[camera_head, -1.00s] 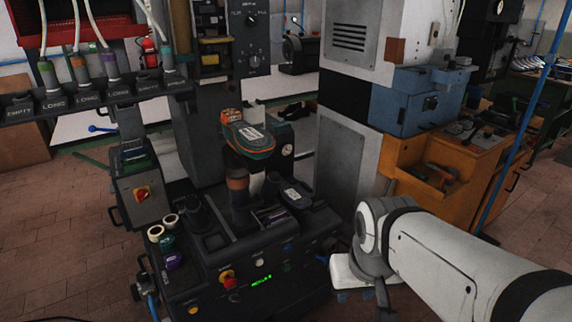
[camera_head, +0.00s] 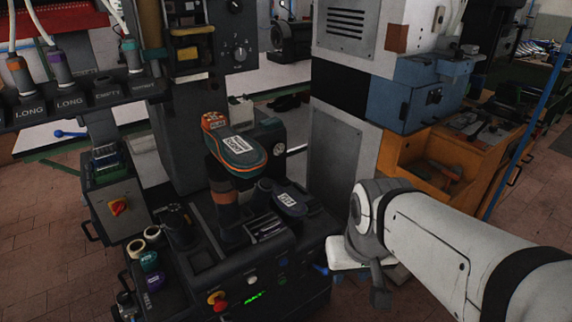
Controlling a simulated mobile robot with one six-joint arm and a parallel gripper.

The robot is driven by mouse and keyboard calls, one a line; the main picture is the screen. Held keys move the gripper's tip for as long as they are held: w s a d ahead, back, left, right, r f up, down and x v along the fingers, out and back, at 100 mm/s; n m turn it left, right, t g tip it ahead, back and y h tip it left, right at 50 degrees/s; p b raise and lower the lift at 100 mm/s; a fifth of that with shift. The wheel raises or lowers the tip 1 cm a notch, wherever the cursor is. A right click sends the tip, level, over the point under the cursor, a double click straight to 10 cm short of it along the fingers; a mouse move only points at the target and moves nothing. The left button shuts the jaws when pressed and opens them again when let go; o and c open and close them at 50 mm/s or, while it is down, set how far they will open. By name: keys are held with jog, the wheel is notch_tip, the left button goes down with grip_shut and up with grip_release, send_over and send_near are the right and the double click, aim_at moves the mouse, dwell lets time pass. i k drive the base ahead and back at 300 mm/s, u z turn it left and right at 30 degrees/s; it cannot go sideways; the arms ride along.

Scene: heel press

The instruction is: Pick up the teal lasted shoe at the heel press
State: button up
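The teal lasted shoe (camera_head: 238,148) sits sole up on top of the post of the heel press (camera_head: 240,262). It has an orange heel end and a white label on the sole. My arm comes in from the lower right. My gripper (camera_head: 378,290) hangs at the arm's end, right of the press and apart from the shoe. Its fingers are mostly hidden or too small to read, so I cannot tell whether it is open or shut.
A rack of tubes (camera_head: 75,100) labelled LONG, EMPTY and SHORT stands at the left. A red emergency button (camera_head: 220,305) and coloured spools (camera_head: 150,262) are on the press. A grey cabinet (camera_head: 338,155) stands behind, with an orange bench (camera_head: 430,160) at the right.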

aim_at(242, 156)
jog(key=u, duration=1.8)
jog(key=k, duration=0.9)
jog(key=z, duration=0.75)
jog(key=i, duration=1)
jog(key=z, duration=0.05)
